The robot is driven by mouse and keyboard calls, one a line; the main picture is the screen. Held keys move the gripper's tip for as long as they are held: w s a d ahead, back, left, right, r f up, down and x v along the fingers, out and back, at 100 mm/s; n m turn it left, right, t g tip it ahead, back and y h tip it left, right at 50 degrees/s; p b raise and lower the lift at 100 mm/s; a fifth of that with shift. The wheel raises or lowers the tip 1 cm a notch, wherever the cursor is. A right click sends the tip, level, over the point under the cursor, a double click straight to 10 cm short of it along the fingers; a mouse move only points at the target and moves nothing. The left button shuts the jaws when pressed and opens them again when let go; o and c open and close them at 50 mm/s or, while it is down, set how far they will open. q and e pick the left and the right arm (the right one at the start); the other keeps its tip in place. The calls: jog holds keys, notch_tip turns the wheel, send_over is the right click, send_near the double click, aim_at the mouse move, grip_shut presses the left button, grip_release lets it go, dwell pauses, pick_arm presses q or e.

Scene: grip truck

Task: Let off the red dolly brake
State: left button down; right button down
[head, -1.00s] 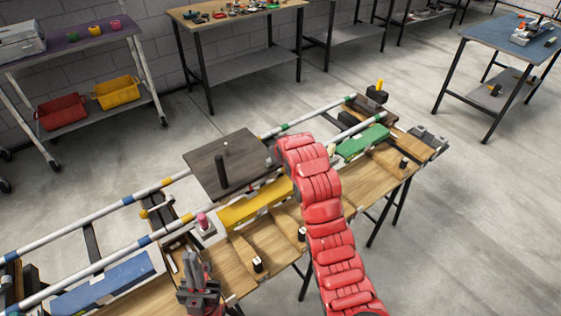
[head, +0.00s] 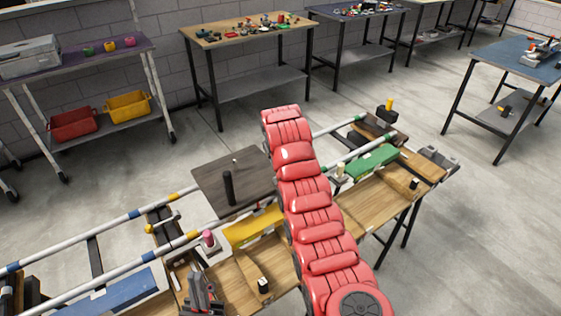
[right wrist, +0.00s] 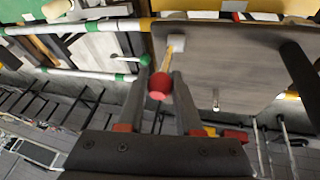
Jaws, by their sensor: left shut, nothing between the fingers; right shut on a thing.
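The dolly is a dark flat board (head: 215,183) with a black post, sitting on the striped rails in the head view. In the right wrist view the board (right wrist: 225,55) fills the upper right. The red brake knob (right wrist: 159,87) sits on a wooden-coloured lever at the board's edge. My right gripper (right wrist: 161,76) is shut around this knob. In the head view my red-sleeved right arm hides that gripper and the brake. My left gripper (head: 203,287) is shut and empty over the workbench at the lower left.
The rails (head: 130,217) run along the wooden workbench (head: 372,205). Yellow (head: 250,228), green (head: 372,162) and blue (head: 108,292) blocks lie along it. A pink knob (head: 208,237) stands close to my left gripper. Open floor lies behind the rails.

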jog(key=shift+w+a, duration=0.15)
dwell(0.4)
jog(key=c, duration=0.6)
grip_release()
jog(key=shift+f, duration=0.1)
jog(key=v, duration=1.7)
jog(key=shift+w+a+r, duration=0.1)
jog(key=shift+w+r, duration=0.2)
jog(key=shift+r, duration=0.05)
